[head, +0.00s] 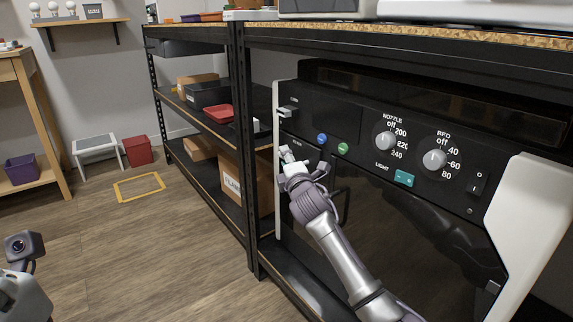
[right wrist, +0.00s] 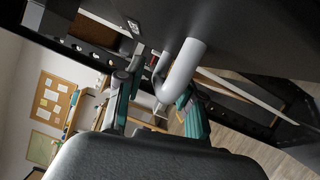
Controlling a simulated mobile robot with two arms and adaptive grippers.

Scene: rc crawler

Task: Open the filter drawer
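The machine's black front panel (head: 345,115) stands on the shelf at the right, with small labels at its left end that are too small to read surely. My right gripper (head: 290,158) is at the panel's lower left, by a small pale handle (head: 285,150), which it partly hides. In the right wrist view, the handle is a bent pale grey bar (right wrist: 183,72) coming out of a dark face. My right gripper (right wrist: 158,112) is open, its fingers apart on either side of the bar, with a gap at the left finger.
Another grey handle (head: 287,112) sits just above on the panel. Blue and green buttons (head: 322,138), two knobs (head: 386,140) and a teal light switch (head: 404,179) are to the right.

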